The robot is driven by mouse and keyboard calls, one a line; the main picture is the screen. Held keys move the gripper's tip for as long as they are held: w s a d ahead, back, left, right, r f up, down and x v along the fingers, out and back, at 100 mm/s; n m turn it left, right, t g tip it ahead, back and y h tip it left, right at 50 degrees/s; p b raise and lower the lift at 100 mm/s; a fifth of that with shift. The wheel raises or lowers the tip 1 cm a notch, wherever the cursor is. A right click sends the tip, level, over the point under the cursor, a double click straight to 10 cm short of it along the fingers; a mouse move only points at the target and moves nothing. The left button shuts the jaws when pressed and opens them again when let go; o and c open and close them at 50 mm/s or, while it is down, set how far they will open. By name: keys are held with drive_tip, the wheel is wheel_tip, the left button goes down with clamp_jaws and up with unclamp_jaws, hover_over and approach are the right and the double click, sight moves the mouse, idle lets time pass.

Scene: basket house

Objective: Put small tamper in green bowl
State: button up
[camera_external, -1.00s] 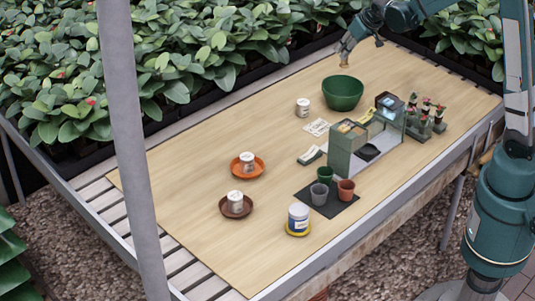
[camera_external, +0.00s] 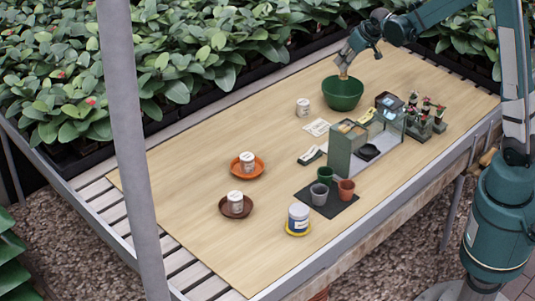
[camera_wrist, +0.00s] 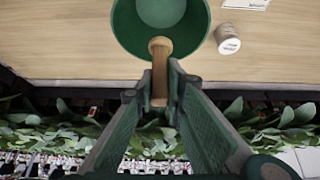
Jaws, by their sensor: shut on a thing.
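The green bowl (camera_external: 343,95) stands upright at the back of the table; in the wrist view its rim and inside (camera_wrist: 128,38) show at the top. My gripper (camera_external: 345,66) is at the bowl's back edge, above the rim. In the wrist view my gripper (camera_wrist: 161,88) is shut on the small wooden tamper (camera_wrist: 160,62). The tamper's round knob end reaches over the near part of the bowl in that view. Its lower tip (camera_external: 343,76) shows just above the bowl in the external view. Whether it touches the bowl I cannot tell.
A small labelled jar (camera_external: 303,107) stands left of the bowl and also shows in the wrist view (camera_wrist: 227,40). A green open-fronted organizer (camera_external: 342,150) and potted small plants (camera_external: 425,117) stand to the right. The table's left half is mostly clear apart from jars on saucers.

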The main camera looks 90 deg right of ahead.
sight(346, 71)
drive_tip(key=shift+f+b, duration=1.5)
drive_tip(key=shift+f, duration=1.35)
drive_tip(key=o, duration=0.9)
drive_tip(key=shift+o, duration=0.2)
drive_tip(key=shift+r, duration=0.1)
drive_tip(key=shift+r+p, duration=2.05)
drive_tip(key=shift+r, duration=1.4)
drive_tip(key=shift+a, duration=0.1)
